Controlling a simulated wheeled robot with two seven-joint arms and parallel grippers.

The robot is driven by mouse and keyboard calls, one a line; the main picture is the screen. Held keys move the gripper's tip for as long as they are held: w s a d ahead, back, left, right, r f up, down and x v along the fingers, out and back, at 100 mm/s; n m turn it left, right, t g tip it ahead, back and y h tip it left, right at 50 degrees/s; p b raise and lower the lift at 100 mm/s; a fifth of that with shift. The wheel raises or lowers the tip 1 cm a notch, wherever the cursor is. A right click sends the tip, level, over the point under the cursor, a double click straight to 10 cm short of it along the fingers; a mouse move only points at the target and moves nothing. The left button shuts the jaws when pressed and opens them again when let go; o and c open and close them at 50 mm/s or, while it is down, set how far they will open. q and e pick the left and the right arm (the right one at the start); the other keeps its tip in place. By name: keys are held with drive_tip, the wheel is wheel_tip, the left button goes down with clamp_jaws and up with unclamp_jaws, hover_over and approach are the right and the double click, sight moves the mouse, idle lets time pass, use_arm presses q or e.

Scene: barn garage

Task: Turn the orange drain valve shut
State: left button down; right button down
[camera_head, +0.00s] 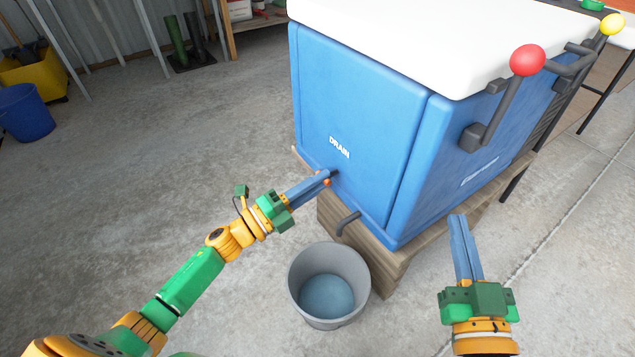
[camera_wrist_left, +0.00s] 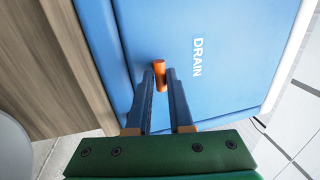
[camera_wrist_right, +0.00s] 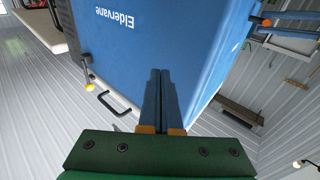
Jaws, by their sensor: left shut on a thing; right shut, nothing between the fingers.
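The orange drain valve (camera_wrist_left: 160,75) sticks out of the blue cabinet (camera_head: 350,95) below the white word DRAIN (camera_head: 339,147). My left gripper (camera_wrist_left: 160,80) is shut on the valve handle, with one blue finger on each side of it. In the head view my left gripper (camera_head: 324,178) covers most of the valve, and only small orange bits (camera_head: 327,181) show. My right gripper (camera_head: 462,222) is shut and empty in front of the cabinet's right side; its fingers (camera_wrist_right: 160,75) lie together in the right wrist view.
A grey bucket (camera_head: 300,262) with liquid-looking blue-grey contents stands below a dark drain spout (camera_head: 347,221). The cabinet rests on a wooden base (camera_head: 390,262). A red-knobbed lever (camera_head: 527,61) is on its right side.

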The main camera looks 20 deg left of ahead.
use_arm(q)
drive_tip(key=c, duration=0.8)
unclamp_jaws()
drive_tip(key=p+v, duration=0.1)
drive_tip(key=v, duration=0.6)
drive_tip(key=shift+a, duration=0.1)
use_arm(e)
wheel_tip(320, 180, down, 7)
drive_tip(key=d+g+h, duration=0.1)
drive_tip(key=g, duration=0.3)
drive_tip(key=shift+s+f+m+h, duration=0.15)
drive_tip(key=shift+s+m+h, duration=0.15)
drive_tip(key=shift+s, duration=0.1)
